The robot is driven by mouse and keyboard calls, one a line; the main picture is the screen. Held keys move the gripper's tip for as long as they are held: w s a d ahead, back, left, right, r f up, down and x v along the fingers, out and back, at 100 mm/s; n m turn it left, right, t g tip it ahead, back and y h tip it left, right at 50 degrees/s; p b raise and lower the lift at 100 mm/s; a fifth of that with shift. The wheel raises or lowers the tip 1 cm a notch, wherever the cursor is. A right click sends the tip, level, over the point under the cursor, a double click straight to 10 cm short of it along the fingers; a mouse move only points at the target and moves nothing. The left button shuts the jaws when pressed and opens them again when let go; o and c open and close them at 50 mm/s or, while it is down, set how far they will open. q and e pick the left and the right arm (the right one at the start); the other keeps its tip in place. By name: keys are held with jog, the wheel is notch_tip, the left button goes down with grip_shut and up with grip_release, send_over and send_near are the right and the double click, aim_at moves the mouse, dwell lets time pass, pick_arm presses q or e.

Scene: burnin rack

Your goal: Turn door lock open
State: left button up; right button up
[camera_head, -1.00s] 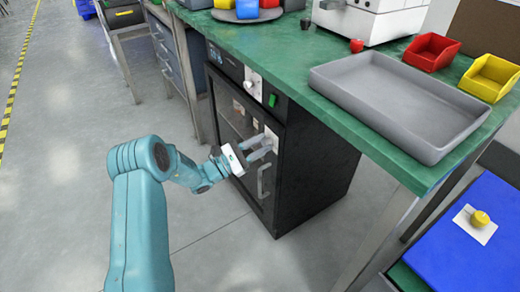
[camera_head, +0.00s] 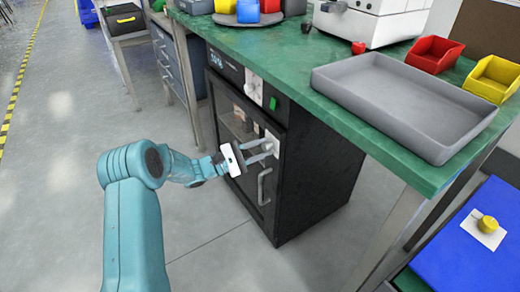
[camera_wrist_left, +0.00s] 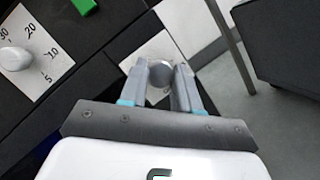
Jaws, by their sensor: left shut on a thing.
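The black oven-like cabinet (camera_head: 312,180) stands under the green bench, its glass door (camera_head: 237,135) shut. The door lock is a round grey knob (camera_wrist_left: 160,78) on a white plate (camera_wrist_left: 178,38) in the left wrist view. My left gripper (camera_head: 270,151) reaches the door front from the left, at the plate above the door handle (camera_head: 264,186). In the left wrist view its two fingers (camera_wrist_left: 160,85) are on either side of the knob, shut on it. The fingers partly hide the knob. My right gripper is not in view.
A dial with numbers (camera_wrist_left: 16,59) and a green switch (camera_head: 273,101) are on the panel above the door. The bench (camera_head: 290,58) overhangs the cabinet and carries a grey tray (camera_head: 400,105). The floor (camera_head: 90,130) at left is clear.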

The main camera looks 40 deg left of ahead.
pick_arm(q)
jog(key=o, duration=1)
jog(key=shift+o, duration=0.2)
jog(key=shift+s, duration=0.1)
jog(key=p+v, duration=0.3)
jog(key=v, duration=1.3)
